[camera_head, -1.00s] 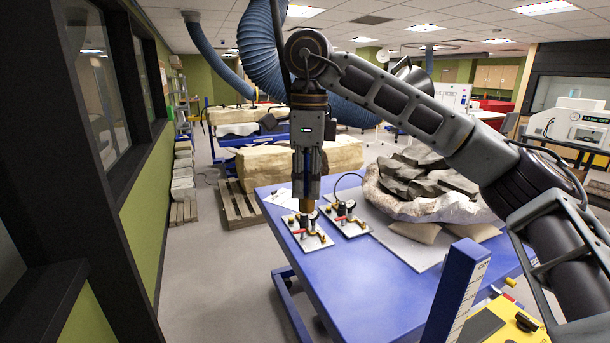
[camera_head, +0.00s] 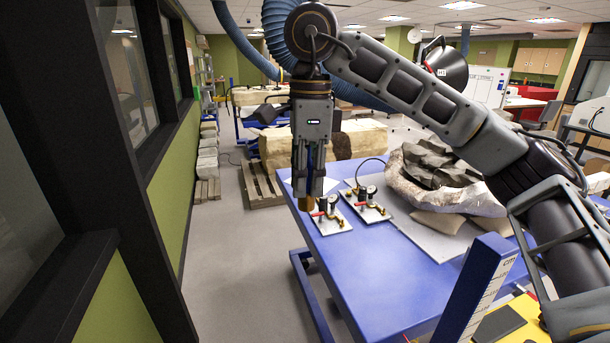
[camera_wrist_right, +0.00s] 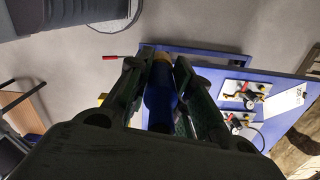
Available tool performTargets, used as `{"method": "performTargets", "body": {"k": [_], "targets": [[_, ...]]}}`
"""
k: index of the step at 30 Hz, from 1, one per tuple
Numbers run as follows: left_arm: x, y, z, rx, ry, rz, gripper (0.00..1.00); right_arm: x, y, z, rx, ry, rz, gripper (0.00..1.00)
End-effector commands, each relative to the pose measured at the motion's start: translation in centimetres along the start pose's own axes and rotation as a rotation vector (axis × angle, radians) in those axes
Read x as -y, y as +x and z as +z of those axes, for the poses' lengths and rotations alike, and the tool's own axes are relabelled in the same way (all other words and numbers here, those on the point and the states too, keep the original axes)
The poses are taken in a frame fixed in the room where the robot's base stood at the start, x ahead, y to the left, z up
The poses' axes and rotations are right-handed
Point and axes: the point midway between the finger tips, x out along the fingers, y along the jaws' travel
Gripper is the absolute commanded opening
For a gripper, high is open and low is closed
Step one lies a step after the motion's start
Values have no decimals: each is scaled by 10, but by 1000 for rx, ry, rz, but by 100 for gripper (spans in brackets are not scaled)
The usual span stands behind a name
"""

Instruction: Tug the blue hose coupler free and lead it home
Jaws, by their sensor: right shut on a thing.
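My right gripper (camera_head: 308,188) is shut on the blue hose coupler (camera_wrist_right: 160,102), pointing down. The coupler's brass end (camera_head: 306,203) sticks out below the fingertips, and the fingers hide much of its blue body. In the right wrist view the brass end (camera_wrist_right: 164,57) shows against the floor, apart from the panels. Two small metal panels with gauges, brass fittings and red levers lie on the blue table: a left one (camera_head: 340,229) and a right one (camera_head: 378,216). A thin black hose (camera_head: 372,160) arches from the right panel. My left gripper is out of view.
The blue table (camera_head: 385,270) carries a plaster-jacketed fossil (camera_head: 412,195) at right. A blue scale post (camera_head: 485,290) rises in front, near a yellow surface (camera_head: 525,320). Open floor lies left of the table, bounded by a green wall. A large blue duct hangs behind my arm.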

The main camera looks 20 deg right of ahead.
Motion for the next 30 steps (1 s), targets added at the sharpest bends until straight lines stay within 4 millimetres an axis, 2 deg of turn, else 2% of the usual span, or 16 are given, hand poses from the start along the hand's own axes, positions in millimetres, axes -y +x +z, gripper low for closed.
{"method": "performTargets", "body": {"k": [15,16,21,30], "targets": [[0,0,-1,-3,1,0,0,0,0,0,4,-18,1,0],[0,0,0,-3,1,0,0,0,0,0,4,-18,1,24],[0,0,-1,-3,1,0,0,0,0,0,4,-17,1,46],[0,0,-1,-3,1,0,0,0,0,0,4,-17,1,47]]}}
